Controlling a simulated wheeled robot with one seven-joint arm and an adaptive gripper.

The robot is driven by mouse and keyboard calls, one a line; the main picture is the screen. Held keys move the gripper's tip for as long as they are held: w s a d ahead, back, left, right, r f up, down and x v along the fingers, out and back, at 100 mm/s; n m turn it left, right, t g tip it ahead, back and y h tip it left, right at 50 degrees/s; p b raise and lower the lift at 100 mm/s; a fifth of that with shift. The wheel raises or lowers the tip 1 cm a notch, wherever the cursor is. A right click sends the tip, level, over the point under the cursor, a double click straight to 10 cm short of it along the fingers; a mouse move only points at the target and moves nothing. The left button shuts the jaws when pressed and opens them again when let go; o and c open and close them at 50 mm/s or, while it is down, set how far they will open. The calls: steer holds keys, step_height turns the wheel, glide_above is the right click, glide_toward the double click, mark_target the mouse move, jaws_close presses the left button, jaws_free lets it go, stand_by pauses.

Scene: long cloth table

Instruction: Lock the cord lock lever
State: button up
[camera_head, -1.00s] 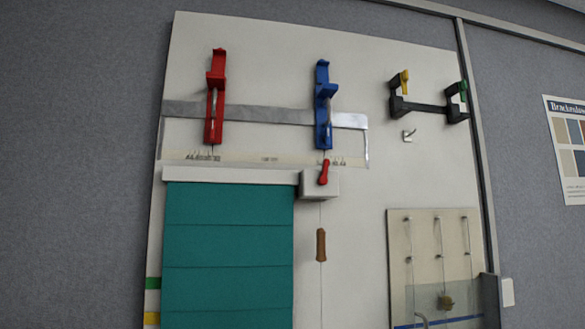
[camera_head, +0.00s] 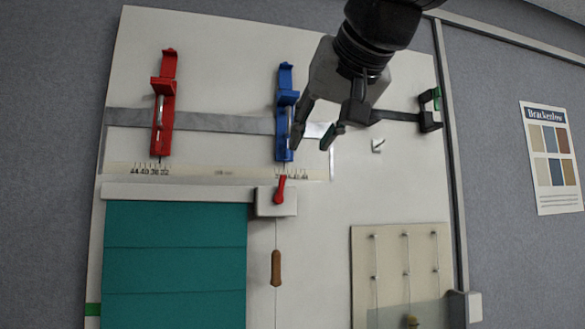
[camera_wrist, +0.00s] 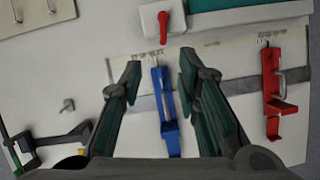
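The cord lock is a white box (camera_head: 276,204) with a red lever (camera_head: 280,188) on its front, at the right end of the teal blind's head rail. The lever points up, leaning slightly right in the head view. A cord with a brown wooden pull (camera_head: 276,268) hangs below the box. In the wrist view the red lever (camera_wrist: 163,27) lies beyond the fingertips, near the top. My gripper (camera_head: 312,142) is open and empty, up and to the right of the lever, beside the blue clamp. Its fingers also show spread apart in the wrist view (camera_wrist: 158,62).
A blue clamp (camera_head: 286,115) and a red clamp (camera_head: 163,105) sit on a metal strip above the teal blind (camera_head: 175,265). A small hook (camera_head: 377,146) and a clear-fronted panel (camera_head: 400,240) are to the right. The board around the cord is bare.

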mark_target(283, 178)
steer(key=x, duration=0.9)
steer(key=p+x, duration=0.1)
steer(key=x, duration=0.3)
steer(key=shift+w+a+r, duration=0.15)
steer(key=shift+w+a, duration=0.2)
steer(key=shift+a, duration=0.05)
jaws_close()
